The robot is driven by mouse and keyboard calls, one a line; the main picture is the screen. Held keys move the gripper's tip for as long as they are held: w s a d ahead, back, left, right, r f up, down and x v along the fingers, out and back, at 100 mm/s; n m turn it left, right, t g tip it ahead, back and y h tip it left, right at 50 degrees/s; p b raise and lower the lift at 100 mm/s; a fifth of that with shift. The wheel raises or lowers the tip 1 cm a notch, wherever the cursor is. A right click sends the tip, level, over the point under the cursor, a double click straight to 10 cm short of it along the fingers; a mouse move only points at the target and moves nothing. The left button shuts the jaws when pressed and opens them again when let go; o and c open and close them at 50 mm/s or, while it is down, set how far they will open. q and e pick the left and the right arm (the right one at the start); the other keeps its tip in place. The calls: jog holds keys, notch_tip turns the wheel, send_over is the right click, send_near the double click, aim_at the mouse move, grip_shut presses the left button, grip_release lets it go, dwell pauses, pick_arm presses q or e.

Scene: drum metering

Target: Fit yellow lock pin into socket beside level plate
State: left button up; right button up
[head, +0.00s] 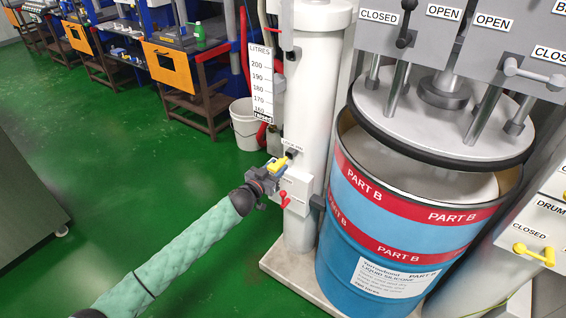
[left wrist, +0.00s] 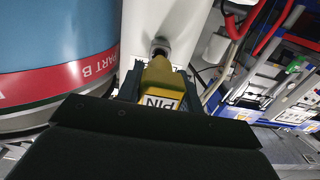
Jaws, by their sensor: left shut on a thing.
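The yellow lock pin (head: 277,165) is in my left gripper (head: 266,175), in front of the white column in the head view. In the left wrist view the yellow pin (left wrist: 163,82) shows a white "PIN" label and points toward a round grey socket (left wrist: 160,46). The dark socket (head: 292,153) shows in the head view under a small label, below the white level plate (head: 261,84) marked "LITRES". The pin's tip is close to the socket; I cannot tell whether it touches or enters it. The left gripper is shut on the pin. My right gripper is out of view.
A red lever (head: 285,199) sits on the column box just below the pin. A blue drum (head: 362,235) marked "PART B" stands right of the column under a grey press plate. A white bucket (head: 246,127) stands behind.

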aim_at(271, 173)
pick_arm(q)
jog(key=shift+s+a, duration=0.2)
jog(key=shift+s, duration=0.15)
dwell(0.3)
jog(key=shift+p+v, duration=0.75)
jog(key=shift+v, duration=1.2)
jog(key=shift+w, duration=0.1)
dwell(0.3)
